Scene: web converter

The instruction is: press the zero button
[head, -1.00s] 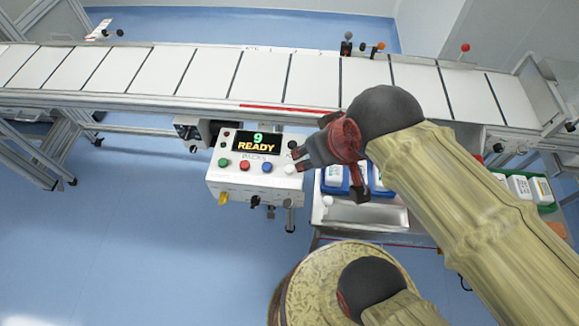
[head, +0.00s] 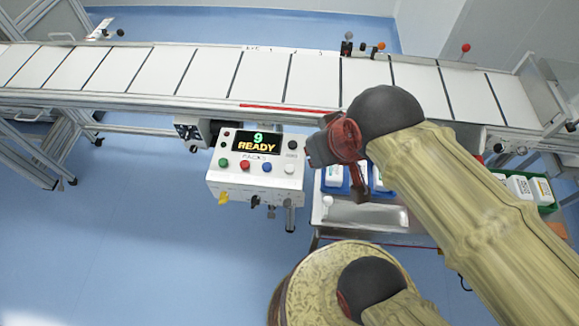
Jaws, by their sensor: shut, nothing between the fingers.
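A white control box (head: 240,185) hangs at the conveyor's front, its display (head: 256,142) reading a green 9 above READY. Along its front are a green button (head: 225,162), a red button (head: 245,164), a blue button (head: 267,167) and a white button (head: 289,168). A black knob or button (head: 292,144) sits right of the display. A small blurred label, perhaps ZERO, lies between it and the white button; I cannot tell which it marks. My gripper (head: 309,150) is shut and empty, just right of the box's upper right edge in the picture. Contact is not visible.
The white conveyor belt (head: 210,72) runs across behind the box. A bench with a white tray (head: 365,215) and blue bins (head: 333,180) of white packs lies below my arm. A green bin (head: 546,195) stands to the right. Blue floor lies open at left.

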